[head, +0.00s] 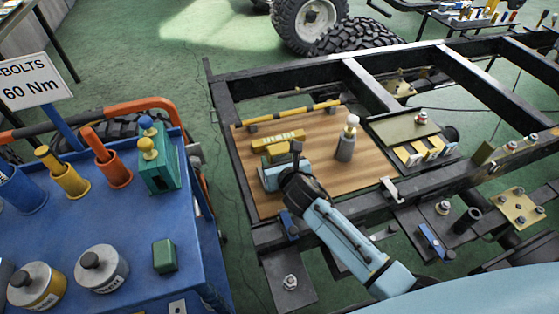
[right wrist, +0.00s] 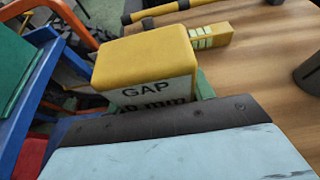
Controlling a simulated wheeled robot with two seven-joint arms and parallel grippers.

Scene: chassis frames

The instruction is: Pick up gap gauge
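The gap gauge (right wrist: 145,60) is a yellow block with a white label reading "GAP" and "mm", close in front of my right gripper in the right wrist view. In the head view a yellow piece with pale marks (head: 278,138) lies on the wooden board, just beyond my right gripper (head: 270,178). The right gripper's pale blue body and dark edge fill the bottom of the wrist view. Its fingertips are hidden, so I cannot tell whether they are open or touch the gauge. My left gripper is not in view.
The wooden board (head: 325,180) sits inside a dark chassis frame (head: 290,68). A yellow-and-black bar (head: 295,113) lies along its back. A grey cylinder with a pale knob (head: 345,148) stands to the right. A blue tool cart (head: 115,225) is at left. The board's middle has bare room.

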